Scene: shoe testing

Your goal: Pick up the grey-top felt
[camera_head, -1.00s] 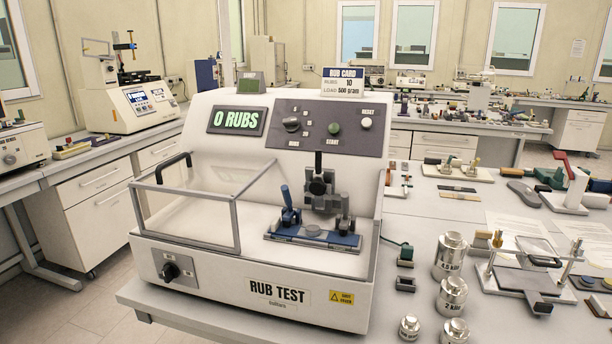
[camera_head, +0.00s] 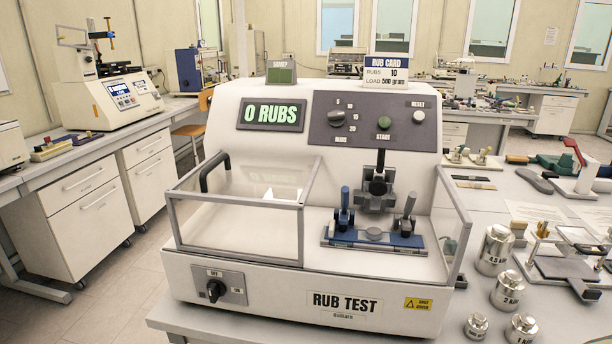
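I cannot pick out a grey-top felt with certainty. A small round grey disc (camera_head: 374,234) lies on the middle of the blue clamp plate (camera_head: 338,236) inside the rub tester (camera_head: 240,262). A small greenish piece (camera_head: 449,246) shows dimly through the tester's right clear side panel. Neither of my grippers is in view.
Several metal weights (camera_head: 495,250) stand right of the tester. A fixture with a dark plate (camera_head: 566,268) is further right. A red-handled device (camera_head: 580,172) stands behind. A clear guard (camera_head: 245,212) with a black handle covers the tester's left front. Another bench (camera_head: 75,150) runs along the left.

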